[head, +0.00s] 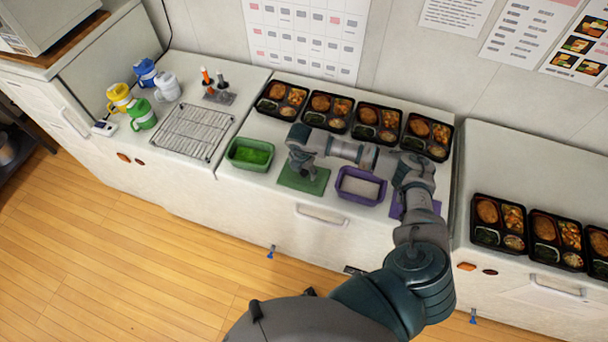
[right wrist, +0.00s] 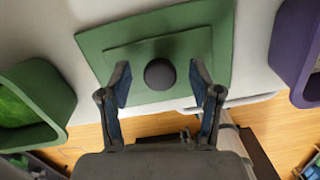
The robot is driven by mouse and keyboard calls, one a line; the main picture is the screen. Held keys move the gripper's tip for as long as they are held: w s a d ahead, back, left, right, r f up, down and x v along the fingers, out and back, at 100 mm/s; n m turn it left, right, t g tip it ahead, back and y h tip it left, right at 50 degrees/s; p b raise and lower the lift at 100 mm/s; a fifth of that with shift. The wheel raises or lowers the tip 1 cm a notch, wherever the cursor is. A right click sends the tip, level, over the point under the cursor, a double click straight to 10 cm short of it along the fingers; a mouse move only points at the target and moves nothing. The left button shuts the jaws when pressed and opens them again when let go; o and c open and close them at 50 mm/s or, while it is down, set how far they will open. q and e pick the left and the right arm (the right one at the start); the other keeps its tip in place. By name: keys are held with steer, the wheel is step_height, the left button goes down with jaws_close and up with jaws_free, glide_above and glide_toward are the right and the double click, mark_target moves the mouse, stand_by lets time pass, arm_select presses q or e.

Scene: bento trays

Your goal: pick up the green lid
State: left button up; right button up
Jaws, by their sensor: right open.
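The green lid (head: 304,180) lies flat on the counter between the green container and the purple container. In the right wrist view the green lid (right wrist: 220,62) shows a raised middle and a dark round knob (right wrist: 160,74). My right gripper (head: 301,168) is over the lid, with its arm reaching in from the right. In the right wrist view my right gripper (right wrist: 160,85) is open, its two fingers on either side of the knob and apart from it. The gripper and arm hide part of the lid in the head view. My left gripper is not in view.
A green container (head: 232,153) with green food stands left of the lid. A purple container (head: 341,190) with pale contents stands right, beside a purple lid (head: 434,206) partly behind my arm. Several black bento trays (head: 283,98) line the back. A wire rack (head: 190,131) lies farther left.

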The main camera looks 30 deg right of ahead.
steer(key=shift+f, duration=0.8)
jaws_close()
steer(key=shift+r, duration=0.1)
